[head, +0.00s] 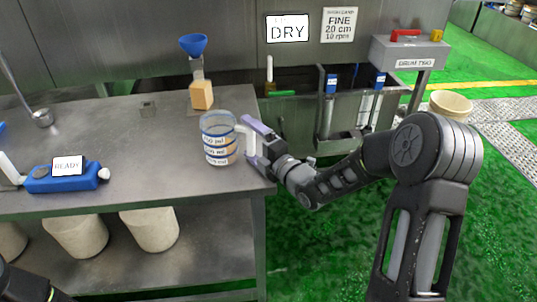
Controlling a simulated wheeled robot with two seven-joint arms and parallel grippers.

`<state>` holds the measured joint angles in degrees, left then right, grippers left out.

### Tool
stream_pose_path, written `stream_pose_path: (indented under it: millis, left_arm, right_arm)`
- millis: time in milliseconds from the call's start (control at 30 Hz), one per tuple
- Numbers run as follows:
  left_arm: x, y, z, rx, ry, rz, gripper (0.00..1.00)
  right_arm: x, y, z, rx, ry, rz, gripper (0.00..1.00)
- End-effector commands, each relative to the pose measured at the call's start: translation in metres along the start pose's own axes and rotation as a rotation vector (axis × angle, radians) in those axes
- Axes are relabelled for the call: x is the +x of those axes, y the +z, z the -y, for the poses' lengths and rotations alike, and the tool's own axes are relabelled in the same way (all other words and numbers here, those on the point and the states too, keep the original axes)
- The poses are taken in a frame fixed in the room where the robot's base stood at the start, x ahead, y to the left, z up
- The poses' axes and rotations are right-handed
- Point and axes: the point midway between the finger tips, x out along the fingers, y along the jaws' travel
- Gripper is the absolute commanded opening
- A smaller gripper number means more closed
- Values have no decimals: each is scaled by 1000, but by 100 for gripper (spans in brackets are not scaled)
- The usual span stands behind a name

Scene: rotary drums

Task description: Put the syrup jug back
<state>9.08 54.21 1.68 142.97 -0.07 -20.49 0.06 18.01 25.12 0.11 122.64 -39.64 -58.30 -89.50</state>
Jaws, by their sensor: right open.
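The syrup jug (220,148) is a clear, round vessel with blue bands, white labels and amber contents low down. It stands upright on the grey steel table near its right edge. My right gripper (251,140) reaches in from the right, with its lavender and pale fingers close beside the jug's right side. It is open. Whether the fingers touch the jug or go around a handle I cannot tell. My left gripper is out of view; only a dark part of my left arm shows at the bottom left corner.
A blue funnel stand (193,46) and a tan block (201,95) are behind the jug. A blue device marked READY (62,177) and a ladle (42,117) are left. Drum two's trough (345,140) is beyond the table. The table middle is clear.

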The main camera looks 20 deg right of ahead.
Motion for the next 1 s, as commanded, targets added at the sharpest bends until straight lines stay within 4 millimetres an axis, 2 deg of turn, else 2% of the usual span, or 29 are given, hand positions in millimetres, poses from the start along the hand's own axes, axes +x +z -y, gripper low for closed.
stream_pose_path:
  millis: [200,433,600,1000]
  left_arm:
    - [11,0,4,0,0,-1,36]
    - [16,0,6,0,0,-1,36]
    - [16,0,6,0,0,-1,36]
    - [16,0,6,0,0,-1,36]
  right_arm:
    - [-48,1,2,-1,0,3,100]
    - [-86,0,1,-1,1,1,100]
    - [-95,0,0,1,0,1,100]
    - [-95,0,0,1,0,0,100]
